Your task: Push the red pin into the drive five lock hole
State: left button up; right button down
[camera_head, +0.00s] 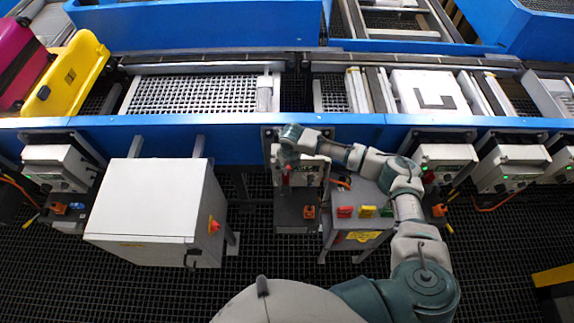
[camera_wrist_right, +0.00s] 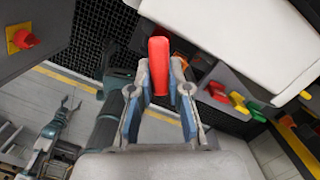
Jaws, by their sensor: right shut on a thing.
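The red pin (camera_wrist_right: 159,62) stands between the fingers of my right gripper (camera_wrist_right: 160,85) in the right wrist view. The gripper is shut on it, and its rounded end sticks out past the fingertips. In the head view my right gripper (camera_head: 286,168) is over the front of the middle drive unit (camera_head: 311,172), below the conveyor's blue rail. The arm covers part of that unit, and I cannot make out the lock hole. My left gripper (camera_wrist_right: 71,104) shows small in the right wrist view, its fingers apart and empty, away from the drive units.
A white cabinet (camera_head: 150,205) with a red knob stands left of the middle drive. A grey stand (camera_head: 352,228) with red, yellow and green pieces is to the right. More drive units (camera_head: 507,166) line the blue rail (camera_head: 225,143). Dark grating floor is open in front.

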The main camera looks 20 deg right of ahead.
jog(key=shift+f+b, duration=1.45)
jog(key=shift+f, duration=1.35)
jog(key=c, duration=1)
grip_release()
jog(key=shift+c, duration=0.2)
jog(key=shift+r, duration=0.25)
jog(key=r, duration=0.3)
jog(key=s+r, duration=0.1)
jog(key=r, duration=0.7)
jog(key=shift+s+d+r, duration=0.15)
jog(key=shift+s+d, duration=0.05)
jog(key=shift+s, duration=0.05)
